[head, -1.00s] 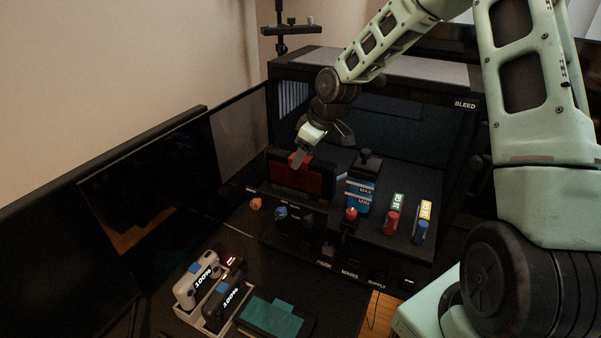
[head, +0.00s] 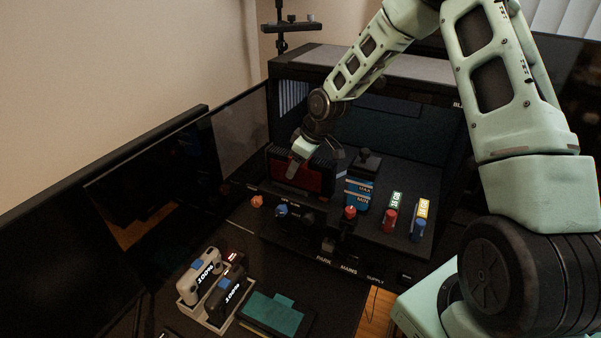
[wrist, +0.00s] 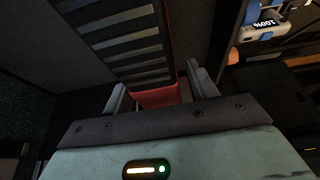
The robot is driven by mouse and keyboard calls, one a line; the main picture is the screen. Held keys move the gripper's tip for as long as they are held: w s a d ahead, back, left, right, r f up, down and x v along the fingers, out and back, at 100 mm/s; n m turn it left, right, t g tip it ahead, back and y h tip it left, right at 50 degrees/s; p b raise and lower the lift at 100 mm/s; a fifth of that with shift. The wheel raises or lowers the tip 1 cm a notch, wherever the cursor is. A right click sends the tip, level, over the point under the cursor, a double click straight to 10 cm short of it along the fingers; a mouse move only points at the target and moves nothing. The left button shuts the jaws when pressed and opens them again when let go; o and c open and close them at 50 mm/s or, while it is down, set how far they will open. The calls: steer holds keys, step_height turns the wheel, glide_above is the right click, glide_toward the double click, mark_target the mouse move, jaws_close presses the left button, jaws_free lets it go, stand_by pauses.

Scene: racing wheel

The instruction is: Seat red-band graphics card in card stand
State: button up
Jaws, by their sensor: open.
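The graphics card (head: 312,181) with red on its face stands upright inside the open black case, at the left. In the wrist view its black slatted side and red band (wrist: 158,97) run up from between my fingers. My gripper (head: 294,167) is at the card's upper left part, with a finger in front of the red face. In the wrist view my gripper (wrist: 160,88) is open, one finger on each side of the card. I cannot tell whether the fingers touch it. I cannot clearly make out the card stand; the card's lower edge is hard to see.
An orange knob (head: 257,201) is in front. A white tray (head: 188,300) holds battery-like blocks, beside a teal piece (head: 268,313).

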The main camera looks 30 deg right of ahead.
steer(key=shift+f, duration=0.15)
jaws_close()
stand_by(0.4)
